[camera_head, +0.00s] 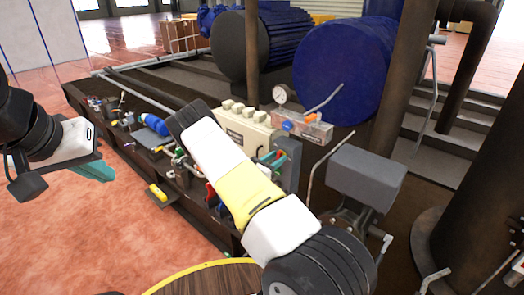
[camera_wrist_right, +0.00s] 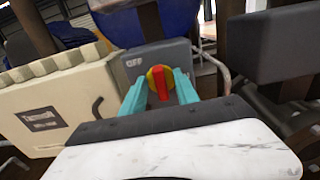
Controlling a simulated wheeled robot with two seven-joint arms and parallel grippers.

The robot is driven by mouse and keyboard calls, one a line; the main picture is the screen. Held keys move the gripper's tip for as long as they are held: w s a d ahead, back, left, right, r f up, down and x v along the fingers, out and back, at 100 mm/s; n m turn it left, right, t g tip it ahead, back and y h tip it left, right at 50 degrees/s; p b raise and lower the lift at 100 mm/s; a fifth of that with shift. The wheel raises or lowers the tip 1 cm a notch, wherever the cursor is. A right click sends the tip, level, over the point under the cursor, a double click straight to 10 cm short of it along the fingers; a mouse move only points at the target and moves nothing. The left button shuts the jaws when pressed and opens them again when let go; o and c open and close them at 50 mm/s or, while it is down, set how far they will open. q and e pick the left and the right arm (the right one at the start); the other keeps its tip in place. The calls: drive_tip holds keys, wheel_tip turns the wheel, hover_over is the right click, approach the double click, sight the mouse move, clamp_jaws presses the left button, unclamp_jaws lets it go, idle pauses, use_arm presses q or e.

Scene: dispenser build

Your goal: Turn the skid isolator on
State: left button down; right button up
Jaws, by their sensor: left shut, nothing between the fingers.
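The skid isolator is a grey box (camera_wrist_right: 155,58) with a yellow disc and a red handle (camera_wrist_right: 159,82) in the right wrist view; the handle stands nearly upright. The word OFF shows at the box's upper left. The isolator also shows in the head view (camera_head: 289,158), partly behind my right arm. My right gripper (camera_wrist_right: 160,88) has its teal fingers apart, one on each side of the handle, with visible gaps to it. In the head view my left gripper (camera_head: 100,172) is shut and empty over the red floor, left of the skid, away from the isolator.
A cream box (camera_wrist_right: 50,105) with a label stands left of the isolator. A grey box (camera_head: 366,178) and thin bent pipes stand to its right. Blue tanks (camera_head: 340,65) are behind. The red floor at left is clear.

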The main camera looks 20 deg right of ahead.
clamp_jaws()
